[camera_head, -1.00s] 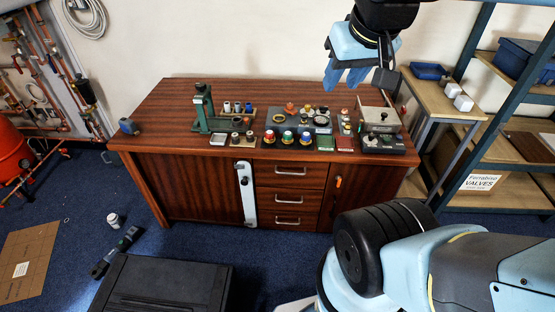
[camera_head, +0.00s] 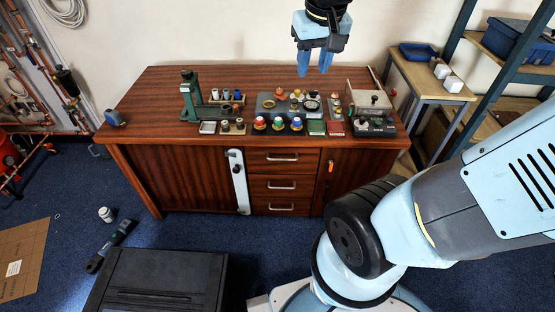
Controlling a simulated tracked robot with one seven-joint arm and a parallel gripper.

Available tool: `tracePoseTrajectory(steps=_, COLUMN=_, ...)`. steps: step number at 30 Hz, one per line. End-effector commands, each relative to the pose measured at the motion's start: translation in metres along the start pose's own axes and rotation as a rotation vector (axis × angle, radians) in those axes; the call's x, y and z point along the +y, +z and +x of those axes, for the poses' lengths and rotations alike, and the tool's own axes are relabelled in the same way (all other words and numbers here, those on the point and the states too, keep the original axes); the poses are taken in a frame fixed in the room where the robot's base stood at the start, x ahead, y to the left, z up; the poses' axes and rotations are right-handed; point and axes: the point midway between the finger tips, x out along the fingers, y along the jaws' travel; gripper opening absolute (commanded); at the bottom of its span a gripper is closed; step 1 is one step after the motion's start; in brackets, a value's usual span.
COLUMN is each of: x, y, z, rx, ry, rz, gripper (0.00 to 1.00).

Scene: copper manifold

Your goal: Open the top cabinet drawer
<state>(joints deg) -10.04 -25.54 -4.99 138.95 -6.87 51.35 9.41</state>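The top drawer (camera_head: 262,166) is the uppermost of three in the middle of the dark wooden cabinet (camera_head: 165,175). It is shut, its front flush with the cabinet. Its silver bar handle (camera_head: 282,160) is in plain view. My gripper (camera_head: 314,73) hangs high above the back of the cabinet top, well above the drawer in the picture. Its two blue fingers point down and stand apart, with nothing between them. It touches nothing that I can see.
Jars, bottles, a green stand (camera_head: 193,95) and small trays crowd the cabinet top. A white strip (camera_head: 239,182) stands left of the drawers. A black case (camera_head: 160,285) lies on the floor in front. A side table (camera_head: 425,82) and shelving are at the right. Blue carpet before the drawers is clear.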

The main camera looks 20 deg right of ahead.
Motion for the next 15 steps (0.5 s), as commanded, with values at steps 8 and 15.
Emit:
tracePoseTrajectory(steps=8, x=-0.02, y=-0.032, z=0.058, rx=-0.146, ry=0.077, rz=-0.022, gripper=0.38)
tracePoseTrajectory(steps=15, x=-0.041, y=-0.051, z=0.113, rx=-0.246, ry=0.174, rz=-0.048, gripper=0.38)
